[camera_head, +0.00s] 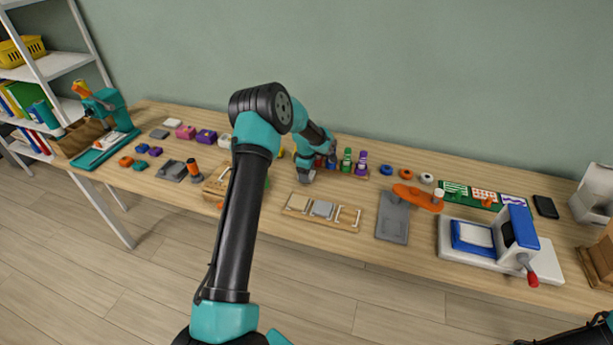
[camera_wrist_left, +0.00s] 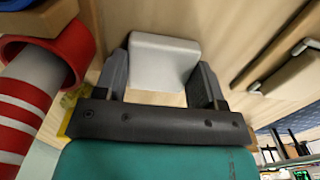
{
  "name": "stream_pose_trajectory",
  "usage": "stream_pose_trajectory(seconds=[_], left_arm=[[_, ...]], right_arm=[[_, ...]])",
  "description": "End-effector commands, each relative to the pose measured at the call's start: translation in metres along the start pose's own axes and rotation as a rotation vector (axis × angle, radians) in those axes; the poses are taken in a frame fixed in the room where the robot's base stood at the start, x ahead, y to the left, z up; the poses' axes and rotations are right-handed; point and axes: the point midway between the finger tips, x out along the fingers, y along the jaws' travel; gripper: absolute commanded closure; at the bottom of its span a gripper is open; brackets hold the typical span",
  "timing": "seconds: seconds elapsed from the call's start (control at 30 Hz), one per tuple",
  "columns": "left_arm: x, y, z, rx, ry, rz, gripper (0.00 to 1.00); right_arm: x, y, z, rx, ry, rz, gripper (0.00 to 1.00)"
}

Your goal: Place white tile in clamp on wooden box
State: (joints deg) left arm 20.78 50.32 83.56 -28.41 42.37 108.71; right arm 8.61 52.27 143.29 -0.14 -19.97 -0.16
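A pale white tile (camera_wrist_left: 163,60) sits between the two fingers of my left gripper (camera_wrist_left: 160,85) in the left wrist view, with both fingers against its sides. In the head view my left gripper (camera_head: 306,172) is over the table, behind the wooden holder. A wooden box (camera_head: 217,181) stands left of my left arm, which partly hides it. I cannot make out its clamp clearly. My right gripper is not in view; only a dark part of my right arm shows at the lower right corner.
A wooden holder (camera_head: 295,211) with flat pieces lies in front of the gripper. A grey plate (camera_head: 392,220) and a blue press (camera_head: 521,229) are to the right. Several small coloured bottles (camera_head: 347,160) stand behind. A striped red-white cylinder (camera_wrist_left: 40,85) is close on the left in the wrist view.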

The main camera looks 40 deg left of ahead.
Motion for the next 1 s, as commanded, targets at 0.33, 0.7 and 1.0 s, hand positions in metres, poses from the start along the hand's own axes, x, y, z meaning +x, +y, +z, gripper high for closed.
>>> stream_pose_trajectory(seconds=[0.33, 0.7, 1.0], left_arm=[[0.0, 0.0, 0.0, 0.0, 0.0, 0.0, 0.64], [-0.021, 0.0, 0.0, 0.0, 0.0, 0.002, 0.64], [-0.038, -0.021, 0.007, 0.002, 0.0, -0.001, 0.64]], right_arm=[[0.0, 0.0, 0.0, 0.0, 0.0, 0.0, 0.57], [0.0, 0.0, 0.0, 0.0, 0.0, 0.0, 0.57], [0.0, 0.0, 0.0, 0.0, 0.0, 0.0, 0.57]])
